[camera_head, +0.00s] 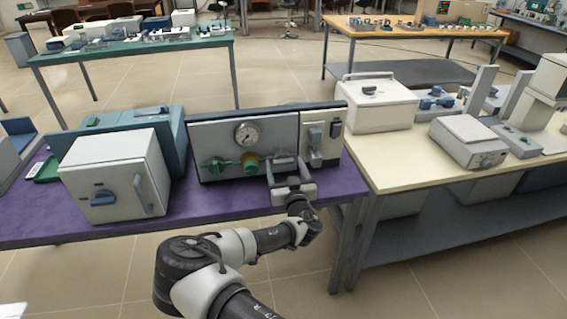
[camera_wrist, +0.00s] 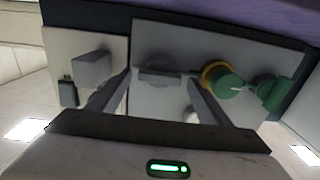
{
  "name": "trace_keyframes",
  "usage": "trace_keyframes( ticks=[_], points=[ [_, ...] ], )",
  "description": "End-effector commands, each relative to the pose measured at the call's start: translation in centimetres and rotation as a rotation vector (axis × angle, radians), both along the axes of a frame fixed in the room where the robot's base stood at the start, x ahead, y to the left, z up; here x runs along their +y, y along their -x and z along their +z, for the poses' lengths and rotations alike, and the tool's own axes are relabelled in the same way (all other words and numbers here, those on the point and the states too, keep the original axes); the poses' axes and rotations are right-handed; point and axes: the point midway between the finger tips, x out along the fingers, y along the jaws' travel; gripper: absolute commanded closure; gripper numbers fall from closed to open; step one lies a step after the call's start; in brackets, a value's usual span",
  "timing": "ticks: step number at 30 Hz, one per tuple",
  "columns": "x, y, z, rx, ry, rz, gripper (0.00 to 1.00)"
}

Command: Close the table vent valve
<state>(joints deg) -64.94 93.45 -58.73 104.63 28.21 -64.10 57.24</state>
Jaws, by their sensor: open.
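A grey control panel (camera_head: 222,135) with a dark frame stands on the purple table (camera_head: 240,196). A green valve handle (camera_head: 217,165) sits low on its face, with a green knob on a yellow collar (camera_head: 249,163) to its right. The wrist view shows the knob (camera_wrist: 227,84) and the green handle (camera_wrist: 268,94) right of the fingers. I cannot tell which one is the table vent valve. My gripper (camera_head: 284,166) is open at the panel, right of the knob. Its fingers (camera_wrist: 160,78) straddle a grey fitting (camera_wrist: 158,73); contact is unclear.
A round gauge (camera_head: 246,133) sits above the valves. A module with dark switches (camera_head: 323,135) is at the panel's right end. A white furnace (camera_head: 116,175) and a blue-grey box (camera_head: 172,128) stand left. A cream table (camera_head: 420,152) with equipment adjoins on the right.

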Motion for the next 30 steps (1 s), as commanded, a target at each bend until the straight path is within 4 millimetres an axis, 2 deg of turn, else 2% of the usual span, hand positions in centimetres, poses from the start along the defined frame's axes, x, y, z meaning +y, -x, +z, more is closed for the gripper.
trace_keyframes(
  ticks=[6,16,23,24,30],
  points=[
    [0.6,-2.1,0.0,0.000,0.000,0.000,0.28],
    [0.6,-2.4,0.0,0.001,0.000,-0.001,0.28],
    [0.6,-2.4,0.0,0.001,-0.001,-0.001,0.67],
    [0.6,-2.4,0.0,0.000,-0.001,-0.001,0.69],
    [0.6,-2.4,0.0,-0.004,0.011,-0.002,0.69]
  ],
)
